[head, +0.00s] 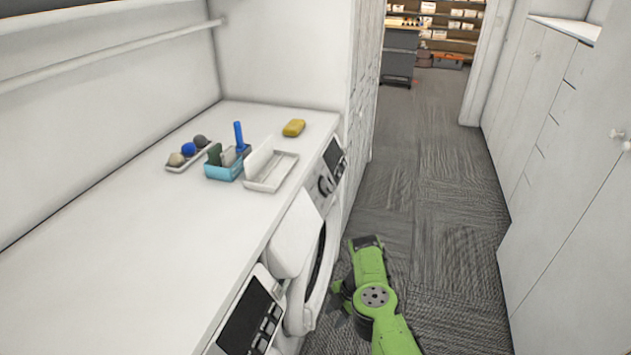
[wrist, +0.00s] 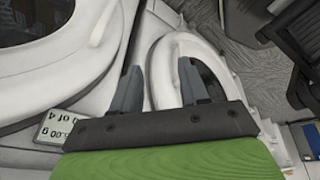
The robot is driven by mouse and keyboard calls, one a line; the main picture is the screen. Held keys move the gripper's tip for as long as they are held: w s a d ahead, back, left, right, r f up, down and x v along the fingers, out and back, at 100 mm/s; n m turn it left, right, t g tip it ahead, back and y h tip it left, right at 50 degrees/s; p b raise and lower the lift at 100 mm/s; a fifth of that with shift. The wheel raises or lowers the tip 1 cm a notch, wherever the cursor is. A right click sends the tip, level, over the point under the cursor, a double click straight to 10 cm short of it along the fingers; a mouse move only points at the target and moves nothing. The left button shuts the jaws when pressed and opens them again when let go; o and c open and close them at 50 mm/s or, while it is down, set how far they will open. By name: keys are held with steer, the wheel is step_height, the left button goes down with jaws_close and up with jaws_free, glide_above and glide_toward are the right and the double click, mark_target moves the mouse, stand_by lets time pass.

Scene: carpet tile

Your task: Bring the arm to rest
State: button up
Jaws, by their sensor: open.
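My green arm (head: 373,296) is low over the carpet aisle at the lower middle of the head view. My gripper, dark and partly hidden beside the arm in the head view, sits close to the front of the white machines. Beyond the fingers is a white round machine door (wrist: 160,60). I cannot tell whether the fingers touch it.
An open round door (head: 316,270) juts into the aisle beside my arm. The white counter (head: 120,260) holds a blue caddy (head: 222,172), a white tray (head: 262,184), a yellow sponge (head: 293,128) and a tray of balls (head: 178,166). Cabinets (head: 560,170) line the right. The carpet (head: 430,200) ahead is clear.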

steer(key=w+a+r+n+t, duration=0.25)
steer(key=w+r+n, duration=0.3)
steer(key=r, duration=0.45)
steer(key=w+a+r+n+t, duration=0.25)
steer(key=w+r+n, duration=0.3)
steer(key=r, duration=0.45)
steer(key=s+a+r+n+t+h, duration=0.1)
steer(key=s+a+r+n, duration=0.1)
steer(key=r+n, duration=0.6)
steer(key=s+a+r+n+t+h, duration=0.1)
steer(key=r+n, duration=0.4)
steer(key=r, duration=0.6)
steer(key=s+d+r+n+t+h, duration=0.1)
steer(key=s+d+r+n, duration=0.35)
steer(key=s+n, duration=0.3)
steer(key=s+d+r+n+h, duration=0.1)
steer(key=s+d+r+n, duration=0.3)
steer(key=s+r+n, duration=0.3)
steer(key=s+d+f+n, duration=0.2)
steer(key=s+d+n, duration=0.1)
steer(key=s, duration=0.5)
steer(key=s+d+f+n+g, duration=0.1)
steer(key=s+d+f+n, duration=0.1)
steer(key=s, duration=0.7)
steer(key=s+d+f+n, duration=0.3)
steer(key=s+f+n, duration=0.1)
steer(key=s, duration=0.4)
steer(key=shift+s+d, duration=0.3)
steer(key=shift+d, duration=0.05)
